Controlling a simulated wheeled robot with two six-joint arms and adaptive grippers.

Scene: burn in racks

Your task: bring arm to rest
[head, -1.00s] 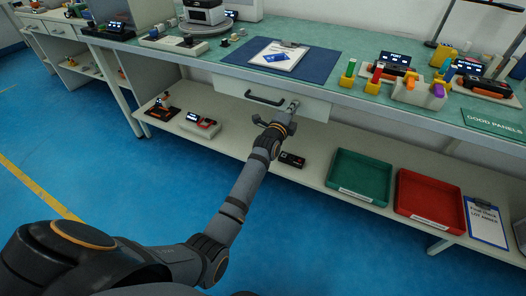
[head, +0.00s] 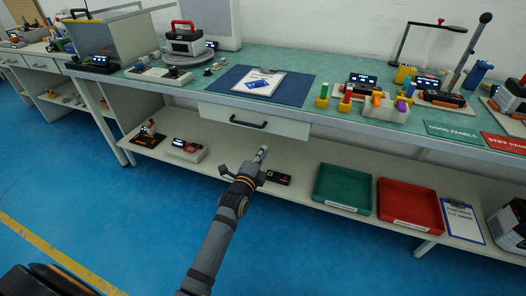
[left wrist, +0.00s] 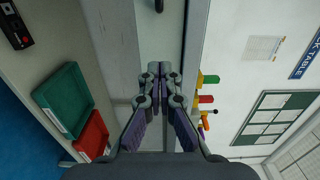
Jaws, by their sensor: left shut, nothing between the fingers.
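My left gripper (head: 262,153) is shut and empty in front of the workbench, below the drawer (head: 254,122) with its dark handle. In the left wrist view its fingers (left wrist: 160,72) are together with nothing between them. The drawer front stands under the bench top, and the gripper is apart from its handle (head: 249,123). My left arm reaches up from the bottom of the head view. My right gripper is in neither view.
The lower shelf holds a green tray (head: 343,208), a red tray (head: 380,204), a clipboard (head: 463,220) and a dark device (head: 277,177) near my gripper. A blue mat (head: 295,92) lies on the bench top. The blue floor (head: 120,215) in front is clear.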

